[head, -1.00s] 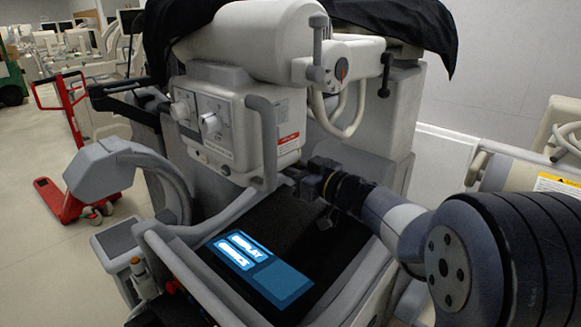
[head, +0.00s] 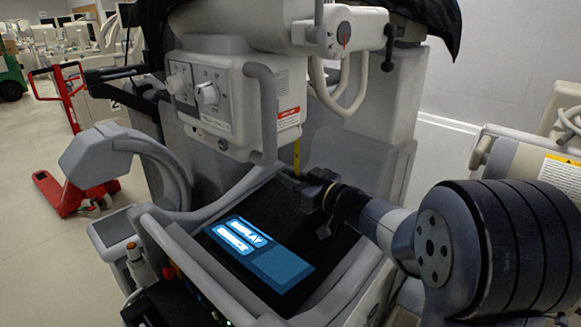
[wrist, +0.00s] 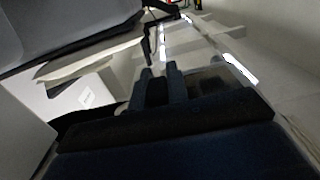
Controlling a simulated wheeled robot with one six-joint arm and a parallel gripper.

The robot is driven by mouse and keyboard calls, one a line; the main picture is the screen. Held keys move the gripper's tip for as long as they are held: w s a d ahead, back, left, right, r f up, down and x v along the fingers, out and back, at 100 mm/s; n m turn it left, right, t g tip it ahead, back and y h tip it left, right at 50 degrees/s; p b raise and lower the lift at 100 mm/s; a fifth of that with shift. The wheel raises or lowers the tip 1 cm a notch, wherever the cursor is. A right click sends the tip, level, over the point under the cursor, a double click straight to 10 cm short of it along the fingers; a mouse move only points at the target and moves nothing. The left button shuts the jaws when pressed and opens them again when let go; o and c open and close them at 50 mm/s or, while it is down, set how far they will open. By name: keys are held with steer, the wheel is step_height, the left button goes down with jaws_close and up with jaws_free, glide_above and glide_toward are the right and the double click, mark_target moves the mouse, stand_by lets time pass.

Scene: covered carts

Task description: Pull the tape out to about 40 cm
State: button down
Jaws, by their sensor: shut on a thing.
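A thin yellow tape (head: 297,155) hangs almost straight down in the head view. It runs from beside the grey handle under the white control unit (head: 222,100) to my gripper (head: 297,178). My gripper reaches in from the right and is shut on the tape's lower end, above the dark bed of the cart. The tape's case and its markings are not visible. In the wrist view my gripper's fingers (wrist: 160,88) show as two dark, close-set shapes; the tape cannot be made out there.
A grey cart with a black bed and a blue-lit display panel (head: 262,253) lies below my gripper. The grey handle (head: 265,115) hangs close above left. A curved grey arm (head: 130,160) stands at left. A red pallet jack (head: 75,185) is on the open floor behind.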

step_height(320, 180, down, 7)
steer(key=b, duration=0.3)
steer(key=shift+f, duration=0.15)
steer(key=c, duration=1.4)
jaws_free()
steer(key=shift+o, duration=0.2)
steer(key=v, duration=1.1)
